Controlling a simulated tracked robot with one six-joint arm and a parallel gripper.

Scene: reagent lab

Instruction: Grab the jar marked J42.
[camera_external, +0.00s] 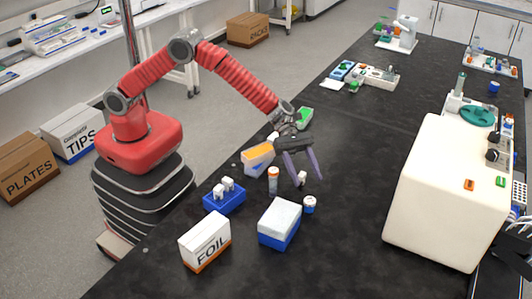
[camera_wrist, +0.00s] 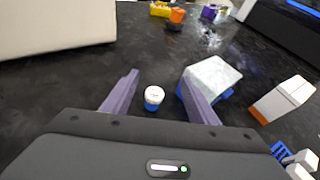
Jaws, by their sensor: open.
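A small jar with a white lid and blue body (camera_external: 309,204) stands upright on the black bench beside a white-and-blue box. It also shows in the wrist view (camera_wrist: 153,97), in the gap between my fingers as seen there. Its marking is too small to read. My gripper (camera_external: 307,180) is open and empty above the bench, fingers pointing down; its purple fingers also show in the wrist view (camera_wrist: 160,72). I cannot tell which is J42.
The white-and-blue box (camera_external: 279,222) stands close to the jar. A FOIL box (camera_external: 205,241), a blue rack with white pieces (camera_external: 225,198) and an orange-and-white box (camera_external: 258,158) are nearby. A large white machine (camera_external: 447,190) stands right; the bench between is clear.

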